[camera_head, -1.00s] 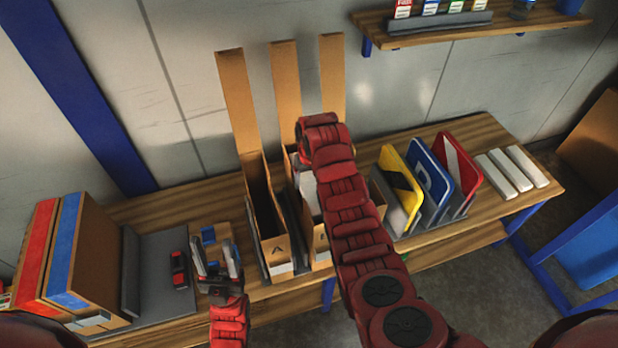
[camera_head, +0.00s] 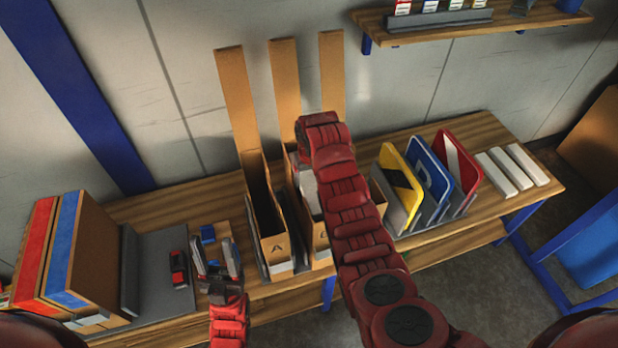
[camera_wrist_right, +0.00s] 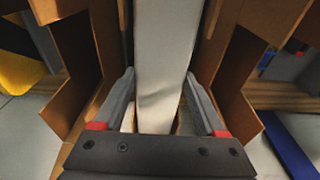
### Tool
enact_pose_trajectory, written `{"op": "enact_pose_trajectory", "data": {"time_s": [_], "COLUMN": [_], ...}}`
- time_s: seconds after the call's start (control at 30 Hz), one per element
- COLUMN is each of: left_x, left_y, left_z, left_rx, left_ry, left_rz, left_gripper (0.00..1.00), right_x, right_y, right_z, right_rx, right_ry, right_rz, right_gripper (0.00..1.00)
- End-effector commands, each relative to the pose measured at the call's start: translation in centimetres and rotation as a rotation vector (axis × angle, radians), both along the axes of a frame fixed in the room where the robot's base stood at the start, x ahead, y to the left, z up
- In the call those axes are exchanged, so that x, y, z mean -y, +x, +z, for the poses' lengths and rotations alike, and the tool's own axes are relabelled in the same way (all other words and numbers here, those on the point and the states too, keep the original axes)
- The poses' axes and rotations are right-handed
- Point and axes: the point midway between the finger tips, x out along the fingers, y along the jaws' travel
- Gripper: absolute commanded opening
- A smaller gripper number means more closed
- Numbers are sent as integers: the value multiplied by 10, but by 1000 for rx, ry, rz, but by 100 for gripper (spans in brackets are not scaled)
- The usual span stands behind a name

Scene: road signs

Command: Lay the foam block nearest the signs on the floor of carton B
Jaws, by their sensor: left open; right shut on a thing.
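Carton A (camera_head: 276,249) stands on the bench with its tall flap up. The middle carton (camera_head: 318,254), just right of it, is partly hidden by my right arm, and its letter is hard to read. My right gripper (camera_wrist_right: 160,100) is shut on a white foam block (camera_wrist_right: 162,60), which stands on end between brown carton walls. The block also shows in the head view (camera_head: 309,190) in the middle carton's mouth. Its lower end and the carton floor are hidden. My left gripper (camera_head: 217,262) is open at the bench's front left, with nothing seen between its fingers.
Yellow, blue and red signs (camera_head: 432,178) stand in a rack right of the cartons. White foam blocks (camera_head: 512,170) lie at the bench's right end. A third carton (camera_head: 377,200) is mostly behind my right arm. Large boxes (camera_head: 88,255) and a red tool (camera_head: 178,268) are left.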

Motion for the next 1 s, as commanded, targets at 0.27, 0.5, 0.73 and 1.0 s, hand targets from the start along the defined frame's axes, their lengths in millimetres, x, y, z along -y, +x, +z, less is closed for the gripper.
{"op": "enact_pose_trajectory", "data": {"time_s": [0.27,0.5,0.73,1.0], "left_x": [0,0,0,0], "left_y": [0,0,0,0], "left_z": [-4,-7,-7,-7], "left_rx": [0,0,0,0], "left_ry": [0,0,0,0], "left_rz": [0,0,0,0], "left_gripper": [50,50,50,50], "right_x": [0,0,0,0], "right_y": [0,0,0,0], "right_z": [-5,-9,-9,-9], "right_rx": [0,0,0,0], "right_ry": [0,0,0,0], "right_rz": [0,-1,0,0], "right_gripper": [22,22,22,100]}}
